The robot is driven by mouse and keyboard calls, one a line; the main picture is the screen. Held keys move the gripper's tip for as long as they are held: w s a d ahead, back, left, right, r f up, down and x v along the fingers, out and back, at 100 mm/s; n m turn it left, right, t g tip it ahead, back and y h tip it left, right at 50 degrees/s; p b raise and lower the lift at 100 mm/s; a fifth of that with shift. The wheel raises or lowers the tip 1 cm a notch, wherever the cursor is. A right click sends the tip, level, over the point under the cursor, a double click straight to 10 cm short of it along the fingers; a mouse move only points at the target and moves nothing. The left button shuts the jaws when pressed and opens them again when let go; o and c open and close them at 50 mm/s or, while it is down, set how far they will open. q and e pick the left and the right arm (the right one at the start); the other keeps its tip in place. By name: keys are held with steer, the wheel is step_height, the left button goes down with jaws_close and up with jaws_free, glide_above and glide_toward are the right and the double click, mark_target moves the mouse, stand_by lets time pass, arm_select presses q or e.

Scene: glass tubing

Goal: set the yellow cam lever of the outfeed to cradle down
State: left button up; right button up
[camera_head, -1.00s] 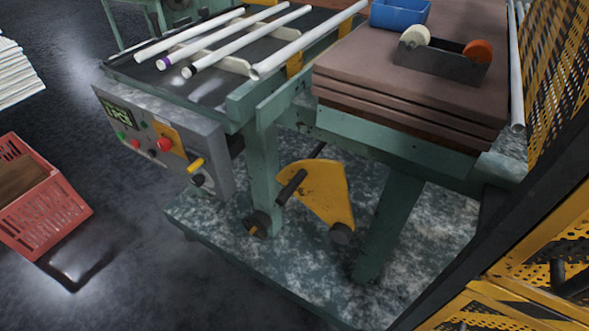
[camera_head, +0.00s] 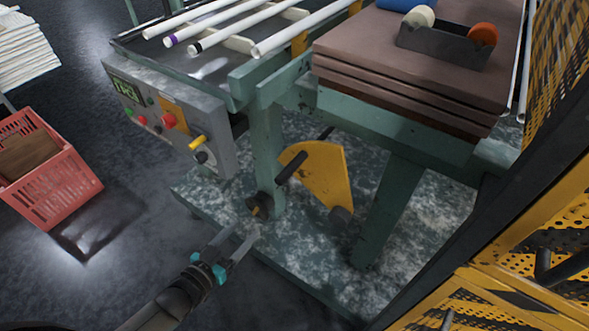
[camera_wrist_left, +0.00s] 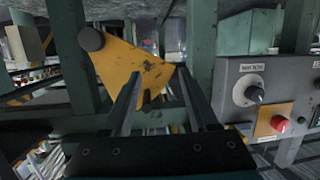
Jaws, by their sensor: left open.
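The yellow cam lever (camera_head: 322,178) is a fan-shaped yellow plate with a black bar handle at its upper left and a dark round end at its lower right. It sits under the green bench frame, beside a leg. My left gripper (camera_head: 243,236) is open and empty, in front of and lower left of the lever, apart from it in the head view. In the left wrist view the yellow plate (camera_wrist_left: 135,66) shows beyond and between the two open fingers (camera_wrist_left: 160,74), with its dark round end at upper left. My right gripper is not in view.
A grey control panel (camera_head: 215,115) with buttons and a small yellow switch is left of the lever. A green leg (camera_head: 268,150) and a slanted brace (camera_head: 390,215) flank it. A yellow mesh guard (camera_head: 530,255) stands at right; a red crate (camera_head: 60,190) is on the floor at left.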

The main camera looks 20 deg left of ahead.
arm_select(q)
steer(key=t+h, duration=0.2)
glide_toward(291, 169)
steer(key=s+a+f, duration=0.2)
steer(key=s, duration=0.2)
steer(key=shift+h, duration=0.3)
steer(key=b+x, duration=0.1)
steer(key=x, duration=0.3)
steer(key=b+x, duration=0.1)
steer(key=x, duration=0.3)
steer(key=b+x, duration=0.1)
steer(key=x, duration=0.4)
steer(key=shift+w+a+r+b, duration=0.1)
steer(key=shift+a+r+b, duration=0.05)
steer(key=shift+r+b, duration=0.25)
steer(key=shift+b+x, duration=0.3)
steer(key=shift+x, duration=0.75)
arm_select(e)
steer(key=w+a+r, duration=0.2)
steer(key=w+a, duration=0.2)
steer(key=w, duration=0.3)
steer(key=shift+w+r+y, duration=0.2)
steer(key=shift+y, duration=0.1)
arm_select(q)
jaws_close()
